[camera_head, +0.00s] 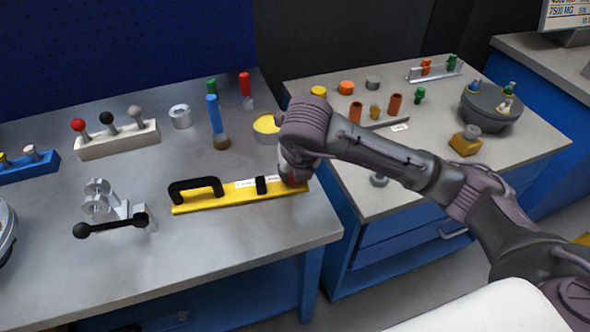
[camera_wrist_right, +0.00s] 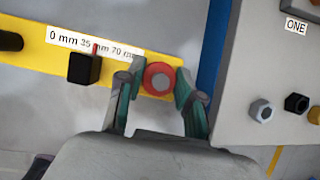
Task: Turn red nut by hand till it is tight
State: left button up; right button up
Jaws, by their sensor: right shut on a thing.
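The red nut (camera_wrist_right: 149,72) is a red ring around a grey centre at the right end of a yellow bar (camera_wrist_right: 40,52). In the head view the bar (camera_head: 222,203) lies on the left bench, and only a bit of red (camera_head: 291,178) shows under my wrist. My right gripper (camera_wrist_right: 159,82) has its green-grey fingers on either side of the red nut and is shut on it. From the head my right gripper (camera_head: 294,172) is mostly hidden by its own arm. My left gripper is not in view.
The bar carries a black handle (camera_head: 196,187), a black slider (camera_wrist_right: 84,68) and a scale label. A yellow-topped round container (camera_head: 267,128) stands close behind my wrist. A gap separates this bench from the right bench (camera_head: 400,185).

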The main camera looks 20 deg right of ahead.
dwell(0.8)
jog(key=o, duration=1.2)
jog(key=shift+c, duration=0.2)
jog(key=shift+r, duration=0.1)
jog(key=v, duration=1.2)
